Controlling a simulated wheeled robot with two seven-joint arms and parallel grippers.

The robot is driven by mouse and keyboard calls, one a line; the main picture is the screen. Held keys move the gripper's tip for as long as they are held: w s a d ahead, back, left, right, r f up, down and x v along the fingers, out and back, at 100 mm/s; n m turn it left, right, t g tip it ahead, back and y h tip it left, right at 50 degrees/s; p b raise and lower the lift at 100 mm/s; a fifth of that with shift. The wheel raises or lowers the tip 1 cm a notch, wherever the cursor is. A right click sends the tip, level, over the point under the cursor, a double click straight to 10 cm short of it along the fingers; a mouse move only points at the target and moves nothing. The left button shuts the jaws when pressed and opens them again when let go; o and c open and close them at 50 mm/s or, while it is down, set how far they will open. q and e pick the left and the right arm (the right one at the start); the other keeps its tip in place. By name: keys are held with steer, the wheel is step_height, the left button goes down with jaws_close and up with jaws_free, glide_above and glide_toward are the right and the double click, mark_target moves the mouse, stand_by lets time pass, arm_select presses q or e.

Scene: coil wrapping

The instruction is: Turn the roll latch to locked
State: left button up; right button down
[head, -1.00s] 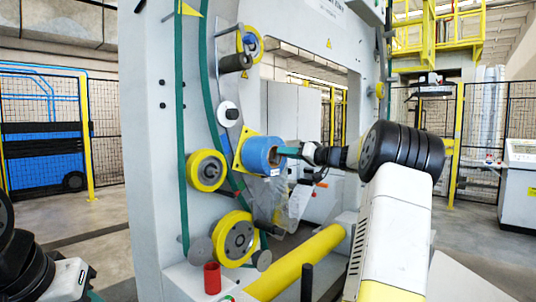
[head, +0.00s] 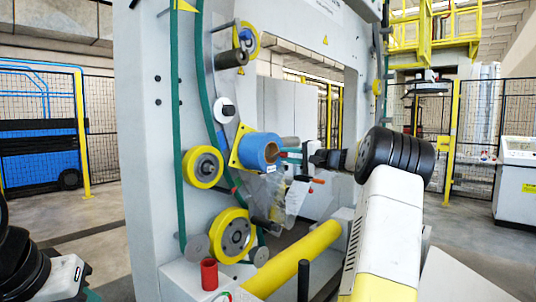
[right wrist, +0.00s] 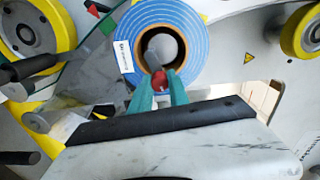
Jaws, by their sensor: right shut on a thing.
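The blue film roll (head: 258,152) sits on its spindle against a yellow plate on the machine. In the right wrist view I look at the roll's end face (right wrist: 122,32), with a grey spindle end (right wrist: 161,47) inside the brown core. A small red latch (right wrist: 160,77) shows at the lower part of the core. My right gripper (right wrist: 160,86) has its green fingers on either side of the latch and is shut on it. In the head view my right gripper (head: 284,155) is at the roll's open end. My left gripper (head: 88,294) is cut off at the lower left, its fingertips hidden.
Yellow-rimmed wheels (head: 203,167) and a larger one (head: 235,236) stand beside the roll. Clear film (head: 280,200) hangs below it. A red cup-like cylinder (head: 209,274) and a yellow roller (head: 306,257) are lower down. A green strap (head: 178,120) runs along the frame.

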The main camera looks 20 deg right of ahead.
steer(key=m, duration=0.1)
steer(key=f+m, duration=0.1)
steer(key=m, duration=0.2)
steer(key=shift+d+f+m, duration=0.15)
steer(key=shift+f+m, duration=0.2)
steer(key=shift+m, duration=0.05)
steer(key=shift+s+a+f+m, duration=0.1)
steer(key=shift+f+m, duration=0.15)
steer(key=shift+m, duration=0.6)
steer(key=shift+w+a+f+m, duration=0.1)
steer(key=shift+f+m, duration=0.15)
steer(key=shift+m, duration=0.55)
steer(key=shift+s+a+f+m, duration=0.1)
steer(key=shift+f+m, duration=0.15)
steer(key=shift+m, duration=0.6)
steer(key=c, duration=1.3)
jaws_free()
steer(key=shift+o, duration=0.2)
glide_toward(277, 161)
steer(key=shift+v, duration=1.25)
steer(key=shift+d+f, duration=0.1)
